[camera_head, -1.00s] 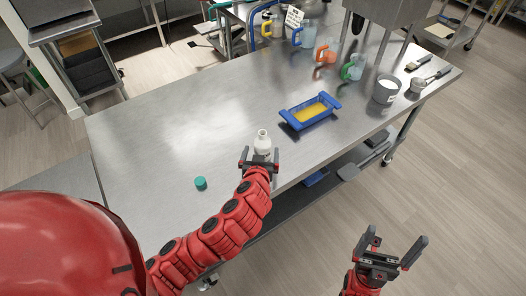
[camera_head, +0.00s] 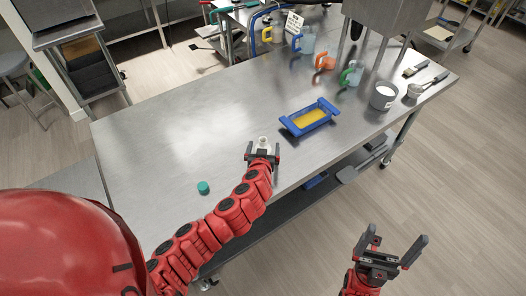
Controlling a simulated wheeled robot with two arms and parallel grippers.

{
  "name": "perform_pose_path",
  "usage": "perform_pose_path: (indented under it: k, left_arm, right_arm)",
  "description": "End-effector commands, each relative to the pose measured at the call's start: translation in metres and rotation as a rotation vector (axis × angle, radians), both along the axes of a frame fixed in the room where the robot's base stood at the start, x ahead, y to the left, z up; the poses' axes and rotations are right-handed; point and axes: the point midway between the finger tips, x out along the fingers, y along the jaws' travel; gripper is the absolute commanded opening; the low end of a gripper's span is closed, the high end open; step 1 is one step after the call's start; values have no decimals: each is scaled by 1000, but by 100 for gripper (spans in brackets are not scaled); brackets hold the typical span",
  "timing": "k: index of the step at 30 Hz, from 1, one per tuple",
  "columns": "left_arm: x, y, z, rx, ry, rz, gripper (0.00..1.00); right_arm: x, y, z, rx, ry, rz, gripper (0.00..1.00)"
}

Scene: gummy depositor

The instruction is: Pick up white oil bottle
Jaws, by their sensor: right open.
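The white oil bottle (camera_head: 264,142) stands upright near the front edge of the steel table, its neck and top showing. My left gripper (camera_head: 264,152) is at the bottle, its two fingers apart with one on each side of it. The gripper hides the lower part of the bottle, and contact cannot be made out. My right gripper (camera_head: 394,248) is open and empty, off the table's front edge at lower right, over the floor.
A blue tray (camera_head: 289,124) with yellow content lies right of the bottle. A teal cap (camera_head: 203,187) lies to the left. Farther back stand an orange-handled jug (camera_head: 326,60), a green-handled jug (camera_head: 352,73) and a white tub (camera_head: 383,96). The table's left half is mostly clear.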

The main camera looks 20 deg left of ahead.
Motion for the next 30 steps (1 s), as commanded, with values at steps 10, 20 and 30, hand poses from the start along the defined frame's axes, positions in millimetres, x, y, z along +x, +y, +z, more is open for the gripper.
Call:
perform_pose_path:
  k: [10,20,30]
  left_arm:
    - [1,0,-1,1,0,0,82]
    - [0,0,-1,1,0,0,23]
    - [1,1,0,1,0,0,3]
  right_arm:
    - [0,0,0,0,0,0,100]
    - [0,0,0,0,0,0,100]
    - [0,0,0,0,0,0,100]
